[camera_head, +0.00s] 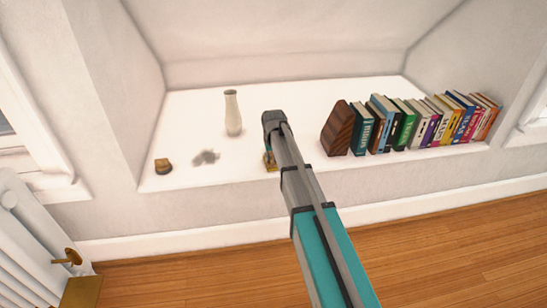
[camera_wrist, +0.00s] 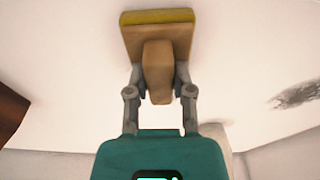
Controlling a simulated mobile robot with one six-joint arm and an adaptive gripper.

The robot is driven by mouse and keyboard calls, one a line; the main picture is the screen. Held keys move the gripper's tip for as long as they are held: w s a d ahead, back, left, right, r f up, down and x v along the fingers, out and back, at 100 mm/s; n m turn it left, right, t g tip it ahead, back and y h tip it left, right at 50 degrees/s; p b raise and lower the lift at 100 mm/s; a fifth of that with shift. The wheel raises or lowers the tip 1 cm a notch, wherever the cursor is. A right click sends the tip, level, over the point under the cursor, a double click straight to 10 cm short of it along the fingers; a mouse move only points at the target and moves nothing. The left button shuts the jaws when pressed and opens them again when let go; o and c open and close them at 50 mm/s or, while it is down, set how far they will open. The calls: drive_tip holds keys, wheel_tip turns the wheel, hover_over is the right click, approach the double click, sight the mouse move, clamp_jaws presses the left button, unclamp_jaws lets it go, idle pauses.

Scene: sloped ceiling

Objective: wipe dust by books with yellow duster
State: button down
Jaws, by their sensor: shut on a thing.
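My gripper (camera_head: 270,153) is shut on the wooden handle of a duster, which has a yellow edge along its flat block. The duster (camera_wrist: 157,17) fills the top middle of the wrist view, with my gripper (camera_wrist: 159,76) around its handle. In the head view only a bit of the duster (camera_head: 271,165) shows beside my arm, near the shelf's front edge. The row of books (camera_head: 425,122) stands to the right, apart from my gripper. A grey dust patch (camera_head: 205,157) lies left of my gripper and also shows in the wrist view (camera_wrist: 298,92). My arm hides part of the shelf.
A white vase (camera_head: 233,114) stands behind the dust patch. A small brown and dark block (camera_head: 163,166) sits at the shelf's left front. A dark wooden bookend (camera_head: 337,128) stands at the books' left end. White shelf (camera_head: 300,97) is bare behind my gripper.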

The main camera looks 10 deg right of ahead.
drive_tip(key=shift+a, duration=0.2)
drive_tip(key=shift+w, duration=1.95)
drive_tip(key=shift+w, duration=0.1)
drive_tip(key=shift+w, duration=1.8)
drive_tip(key=shift+w, duration=1.9)
drive_tip(key=shift+w, duration=0.1)
drive_tip(key=shift+w, duration=1.8)
